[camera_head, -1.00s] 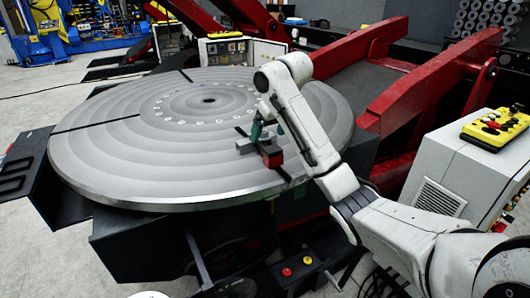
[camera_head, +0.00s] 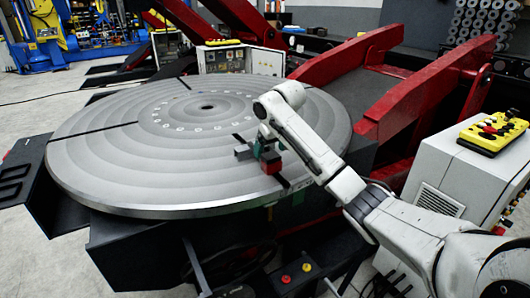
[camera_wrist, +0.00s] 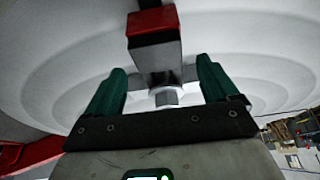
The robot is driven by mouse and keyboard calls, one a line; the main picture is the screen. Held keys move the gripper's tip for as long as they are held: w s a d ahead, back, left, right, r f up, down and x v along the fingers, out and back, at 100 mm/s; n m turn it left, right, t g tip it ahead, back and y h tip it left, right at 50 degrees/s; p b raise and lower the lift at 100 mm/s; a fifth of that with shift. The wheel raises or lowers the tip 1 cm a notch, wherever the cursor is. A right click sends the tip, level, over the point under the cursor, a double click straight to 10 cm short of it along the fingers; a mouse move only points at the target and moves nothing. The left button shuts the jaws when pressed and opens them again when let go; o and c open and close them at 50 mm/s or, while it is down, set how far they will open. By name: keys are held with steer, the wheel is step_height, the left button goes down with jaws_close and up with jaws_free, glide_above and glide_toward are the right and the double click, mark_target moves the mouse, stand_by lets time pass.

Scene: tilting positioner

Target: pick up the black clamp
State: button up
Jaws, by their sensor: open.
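A clamp with a dark bar, a grey block and a red end (camera_head: 271,167) sits on the round table near its right front edge. I take it to be the black clamp, and it is partly hidden by my gripper in the head view. In the wrist view the clamp body (camera_wrist: 151,58) is a dark grey upright block with a red end, with a small hex-shaped piece below it. My gripper (camera_wrist: 160,90) is open, its green fingers apart on either side of the clamp's lower part. I cannot tell whether either finger touches it. My gripper also shows in the head view (camera_head: 260,148).
The clamp rests on a large grey round table (camera_head: 120,165) that is otherwise clear. Red positioner arms (camera_head: 405,95) rise behind and right. A white cabinet (camera_head: 445,180) with a yellow control box (camera_head: 494,133) stands at the right.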

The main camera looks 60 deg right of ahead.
steer(key=shift+x, duration=0.8)
steer(key=shift+c, duration=0.2)
steer(key=shift+r, duration=0.15)
jaws_close()
steer(key=shift+r, duration=0.15)
steer(key=shift+r, duration=0.1)
steer(key=s+a+p, duration=0.2)
steer(key=s+a, duration=0.7)
steer(key=s, duration=0.6)
steer(key=shift+s+a, duration=0.15)
steer(key=shift+a, duration=0.05)
